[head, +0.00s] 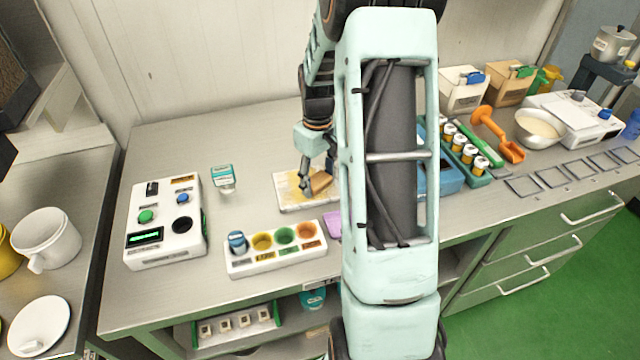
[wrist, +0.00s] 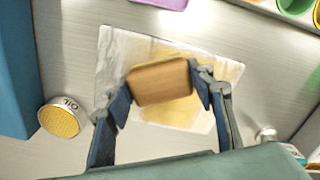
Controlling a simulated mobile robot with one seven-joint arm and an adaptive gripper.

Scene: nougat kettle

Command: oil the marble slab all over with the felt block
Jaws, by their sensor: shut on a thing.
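The pale marble slab (head: 284,186) lies on the steel counter, partly hidden by my arm. In the wrist view the slab (wrist: 114,52) has a yellowish film on its right part and below the block; its left part and upper edge look whiter. My gripper (head: 310,184), also in the wrist view (wrist: 160,90), is shut on the tan felt block (wrist: 160,78). The block (head: 322,181) is over the slab's middle, at or very near its surface; contact is unclear. A round tin marked OIL (wrist: 62,117), with an amber top, stands beside the slab in the wrist view.
A white holder with coloured cups (head: 275,250) stands in front of the slab, and a purple item (head: 333,224) lies near it. A teal-labelled bottle (head: 223,180) and a white control box (head: 165,225) are to the left. A blue bin (head: 447,174) is right of my arm.

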